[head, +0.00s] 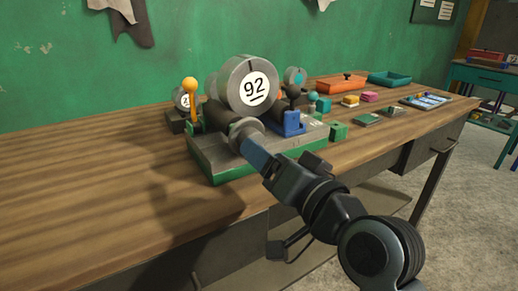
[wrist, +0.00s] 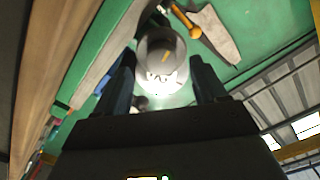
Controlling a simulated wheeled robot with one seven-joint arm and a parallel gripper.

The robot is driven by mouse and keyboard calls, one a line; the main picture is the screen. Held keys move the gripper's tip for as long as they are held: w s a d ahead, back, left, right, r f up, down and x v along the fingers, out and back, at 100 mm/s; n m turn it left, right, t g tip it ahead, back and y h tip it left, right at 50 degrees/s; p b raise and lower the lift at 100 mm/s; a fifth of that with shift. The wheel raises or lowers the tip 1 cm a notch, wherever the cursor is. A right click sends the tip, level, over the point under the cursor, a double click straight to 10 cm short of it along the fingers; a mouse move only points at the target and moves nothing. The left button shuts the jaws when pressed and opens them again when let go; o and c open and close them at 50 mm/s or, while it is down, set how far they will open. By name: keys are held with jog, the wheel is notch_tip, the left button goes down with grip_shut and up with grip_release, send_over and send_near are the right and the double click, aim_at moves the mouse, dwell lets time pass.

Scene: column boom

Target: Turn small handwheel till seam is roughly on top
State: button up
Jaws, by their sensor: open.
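The small handwheel (head: 240,127) is a grey round metal piece at the front of the green-edged base, below the large grey disc marked 92 (head: 250,85). My gripper (head: 247,145) reaches its near side and covers part of it. In the wrist view the handwheel (wrist: 158,42) lies between the two spread fingers of my gripper (wrist: 160,66). A short orange-yellow mark shows on it; I cannot tell whether this is the seam. Gaps appear on both sides, and contact cannot be told. A bright white patch lies just below it in that view.
An orange-knobbed lever (head: 190,90) stands left of the disc. A blue block (head: 293,123) with a dark knob is at the right. An orange tray (head: 341,84) and several small blocks lie farther right. The wooden bench (head: 75,190) is clear at left.

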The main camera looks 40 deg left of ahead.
jog(key=v, duration=0.3)
jog(key=shift+s+d, duration=0.15)
dwell(0.4)
jog(key=s+d+f+m+t+h+p, duration=0.4)
jog(key=d+f, duration=0.3)
jog(key=d, duration=0.5)
jog(key=s+d+f+m+t+h+p, duration=0.25)
jog(key=s+d+f+t+h, duration=0.3)
jog(key=d, duration=0.75)
jog(key=s+d+r+h+p, duration=0.2)
jog(key=s+d, duration=0.6)
jog(key=s, duration=0.4)
jog(key=s+d+r+g+h+p, duration=0.1)
jog(key=s+d+r+h+p, duration=0.1)
jog(key=s+d+r+h, duration=0.3)
jog(key=s+d, duration=0.3)
jog(key=s, duration=0.3)
jog(key=shift+s, duration=0.4)
